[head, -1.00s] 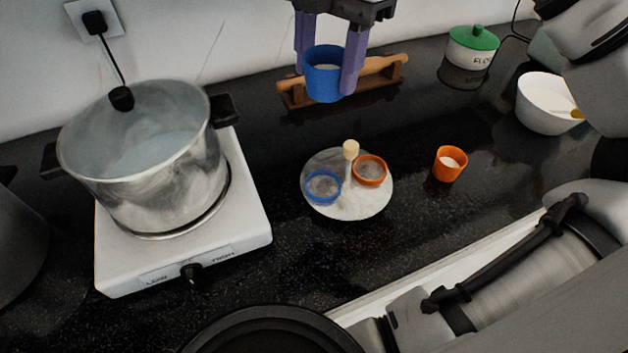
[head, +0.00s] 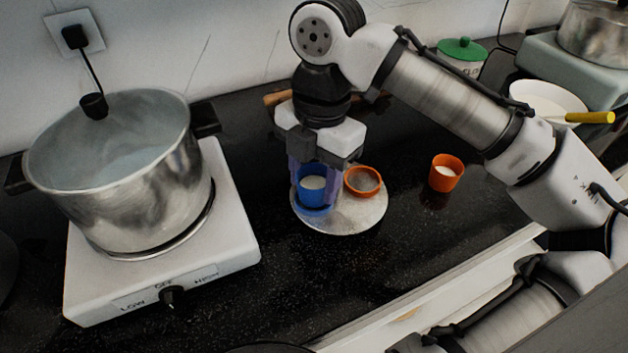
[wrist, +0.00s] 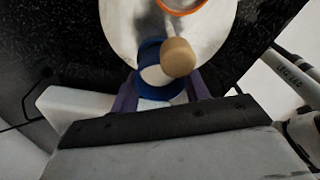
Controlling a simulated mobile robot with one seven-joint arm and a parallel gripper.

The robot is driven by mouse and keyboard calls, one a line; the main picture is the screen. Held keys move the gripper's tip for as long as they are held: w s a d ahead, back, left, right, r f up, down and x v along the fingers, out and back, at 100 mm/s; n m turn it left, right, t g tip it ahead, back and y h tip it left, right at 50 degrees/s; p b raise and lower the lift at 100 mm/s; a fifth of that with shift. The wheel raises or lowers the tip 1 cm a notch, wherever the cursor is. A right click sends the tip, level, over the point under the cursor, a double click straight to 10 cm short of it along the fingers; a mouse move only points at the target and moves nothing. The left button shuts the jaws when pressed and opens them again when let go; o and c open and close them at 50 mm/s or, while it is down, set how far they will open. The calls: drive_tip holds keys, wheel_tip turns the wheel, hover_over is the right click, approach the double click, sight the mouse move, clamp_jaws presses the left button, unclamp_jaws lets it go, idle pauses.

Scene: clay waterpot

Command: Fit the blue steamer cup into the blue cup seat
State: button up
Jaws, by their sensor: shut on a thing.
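My gripper (head: 313,195) is shut on the blue steamer cup (head: 312,186), which is upright with white contents. The cup is at the left side of the round pale holder (head: 350,222), over the blue cup seat (head: 314,211). The seat's ring shows just below the cup; whether the cup is above it or partly inside, I cannot tell. In the wrist view my purple fingers (wrist: 160,93) flank the blue cup (wrist: 150,90), partly hidden by the holder's wooden knob (wrist: 178,58). The orange seat (head: 362,180) on the holder is empty.
An orange cup (head: 446,172) with white contents stands right of the holder. A large metal pot (head: 130,180) sits on a white hot plate (head: 215,245) at the left. A white bowl (head: 548,98) and a green-lidded jar (head: 462,55) are at the back right.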

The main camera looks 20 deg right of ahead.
drive_tip(key=shift+f, duration=0.45)
drive_tip(key=shift+f, duration=0.15)
drive_tip(key=o, duration=1)
drive_tip(key=r, duration=0.4)
drive_tip(key=r+p, duration=0.1)
drive_tip(key=r, duration=0.3)
drive_tip(key=d+r+p, duration=0.1)
drive_tip(key=r, duration=0.3)
drive_tip(key=shift+w+d+r, duration=0.1)
drive_tip(key=shift+w, duration=0.25)
drive_tip(key=shift+s, duration=0.1)
